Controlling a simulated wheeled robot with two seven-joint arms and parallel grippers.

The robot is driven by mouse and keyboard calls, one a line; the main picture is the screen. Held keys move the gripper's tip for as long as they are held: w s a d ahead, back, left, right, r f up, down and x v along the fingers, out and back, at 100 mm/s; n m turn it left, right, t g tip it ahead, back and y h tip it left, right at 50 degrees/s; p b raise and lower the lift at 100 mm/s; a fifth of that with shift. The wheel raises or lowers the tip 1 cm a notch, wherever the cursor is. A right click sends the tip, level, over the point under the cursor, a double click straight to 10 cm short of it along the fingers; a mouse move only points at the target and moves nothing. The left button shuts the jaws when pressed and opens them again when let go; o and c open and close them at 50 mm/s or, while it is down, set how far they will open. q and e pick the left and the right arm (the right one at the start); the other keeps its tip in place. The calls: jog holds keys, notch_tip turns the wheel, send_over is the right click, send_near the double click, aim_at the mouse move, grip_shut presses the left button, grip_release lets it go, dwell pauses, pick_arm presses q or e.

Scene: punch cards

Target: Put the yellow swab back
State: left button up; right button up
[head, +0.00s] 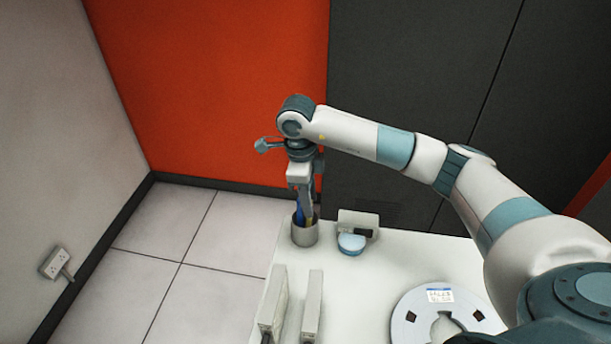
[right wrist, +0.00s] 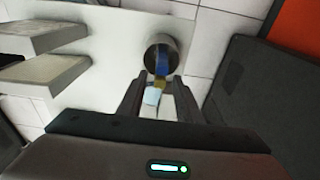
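A grey metal cup (head: 304,234) stands upright at the table's far left corner; it also shows in the right wrist view (right wrist: 176,47). A blue swab (head: 299,215) and the yellow swab (head: 309,219) stand in it, lower ends hidden by its wall. In the right wrist view the blue part (right wrist: 162,62), a yellow part (right wrist: 158,83) and a pale end (right wrist: 151,97) line up between my fingers. My right gripper (head: 304,186) points down just above the cup. Its fingers (right wrist: 158,82) are apart, with visible gaps beside the swabs. My left gripper is not in view.
A small pale device with a blue round pad (head: 351,243) stands just right of the cup. Two upright pale slabs (head: 273,304) (head: 313,305) stand at the table's front left. A white disc (head: 412,306) lies to the right. Walls rise behind the table.

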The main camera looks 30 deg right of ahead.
notch_tip(320, 180, up, 11)
jog(key=b, duration=0.3)
jog(key=shift+w+a+f, duration=0.2)
jog(key=shift+w+a, duration=0.15)
jog(key=shift+a, duration=0.1)
dwell(0.3)
